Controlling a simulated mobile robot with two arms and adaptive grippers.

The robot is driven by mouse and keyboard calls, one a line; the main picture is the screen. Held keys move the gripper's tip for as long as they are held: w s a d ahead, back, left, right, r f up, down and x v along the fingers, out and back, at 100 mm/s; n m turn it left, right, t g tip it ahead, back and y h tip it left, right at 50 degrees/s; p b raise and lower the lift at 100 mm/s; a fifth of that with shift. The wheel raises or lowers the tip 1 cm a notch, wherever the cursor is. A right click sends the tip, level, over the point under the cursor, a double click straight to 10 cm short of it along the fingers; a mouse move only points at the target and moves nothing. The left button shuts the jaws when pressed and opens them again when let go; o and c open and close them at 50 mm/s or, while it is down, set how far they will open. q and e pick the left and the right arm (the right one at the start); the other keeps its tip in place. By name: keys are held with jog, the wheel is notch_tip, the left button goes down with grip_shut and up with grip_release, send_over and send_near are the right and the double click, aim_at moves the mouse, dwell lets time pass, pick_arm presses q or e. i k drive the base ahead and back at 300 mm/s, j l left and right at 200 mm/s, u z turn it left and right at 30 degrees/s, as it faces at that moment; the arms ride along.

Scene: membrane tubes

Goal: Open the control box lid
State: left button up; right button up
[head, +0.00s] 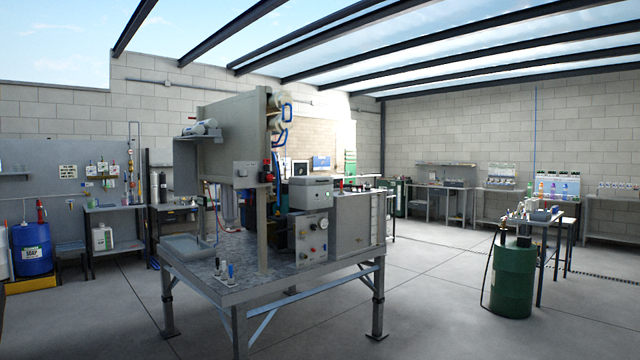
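A small light grey box (310,196) sits in the middle of the head view, above a grey panel (312,240) with a round gauge and several knobs. Either could be the control box; I cannot tell which. The small box's top looks closed, but a lid edge is too small to make out. Both are part of a steel workstation (275,288) standing some way in front of me. Neither of my grippers shows in this view.
A grey cabinet (357,222) stands right of the panel. A tall grey housing (232,140) rises to the left. A green drum (512,278) stands beside a small table at right. A blue drum (32,249) is far left. The floor (430,310) in front and right is clear.

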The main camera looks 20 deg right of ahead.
aim_at(306, 180)
jog(key=i+l+z, duration=0.35)
jog(key=i, duration=0.15)
jog(key=i+l+z, duration=0.1)
jog(key=i+z, duration=0.25)
jog(key=i, duration=0.2)
